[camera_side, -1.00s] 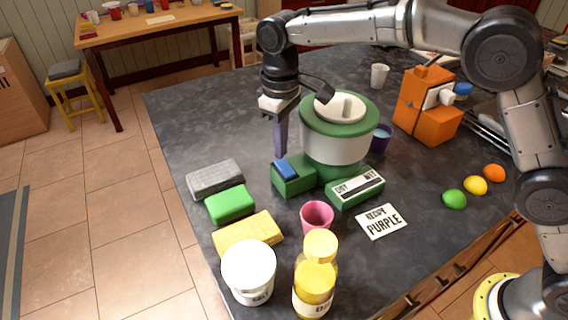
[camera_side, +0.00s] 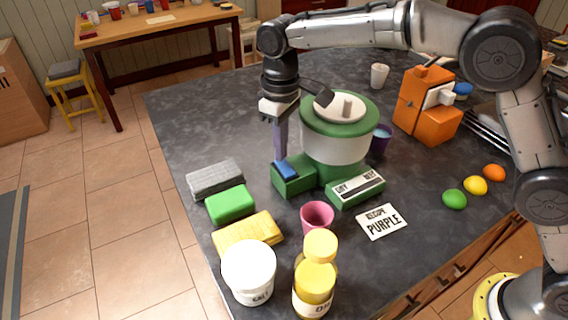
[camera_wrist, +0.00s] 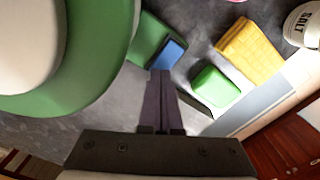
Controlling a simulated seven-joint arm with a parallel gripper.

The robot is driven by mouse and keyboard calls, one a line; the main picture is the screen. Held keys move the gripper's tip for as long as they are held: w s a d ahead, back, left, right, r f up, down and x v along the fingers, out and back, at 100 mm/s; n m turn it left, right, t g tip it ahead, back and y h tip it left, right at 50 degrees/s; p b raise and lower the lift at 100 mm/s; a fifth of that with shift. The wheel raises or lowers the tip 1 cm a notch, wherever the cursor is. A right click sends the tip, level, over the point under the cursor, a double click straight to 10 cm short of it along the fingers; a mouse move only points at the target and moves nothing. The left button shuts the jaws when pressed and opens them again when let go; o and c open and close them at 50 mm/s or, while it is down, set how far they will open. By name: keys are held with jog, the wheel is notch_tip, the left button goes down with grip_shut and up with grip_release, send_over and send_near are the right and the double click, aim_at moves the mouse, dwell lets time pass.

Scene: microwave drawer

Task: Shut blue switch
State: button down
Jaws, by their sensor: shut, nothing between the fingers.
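The blue switch (camera_side: 286,168) sits on top of a small green block at the left foot of the green and white machine (camera_side: 338,140). It also shows in the wrist view (camera_wrist: 167,53), just beyond my fingertips. My gripper (camera_side: 281,156) points down with its purple fingers shut and empty. The fingertips are at the far-left edge of the switch in the side view; I cannot tell whether they touch it. In the wrist view the closed fingers (camera_wrist: 160,76) end right at the switch's near edge.
Grey, green (camera_side: 231,204) and yellow (camera_side: 247,233) blocks lie left of the machine. A pink cup (camera_side: 316,216), a salt tub (camera_side: 249,272) and a yellow bottle (camera_side: 315,278) stand in front. A purple cup (camera_side: 382,138) and orange box (camera_side: 425,105) are at right.

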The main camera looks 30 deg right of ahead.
jog(key=shift+f, duration=0.7)
dwell(0.3)
jog(key=shift+r, duration=3.55)
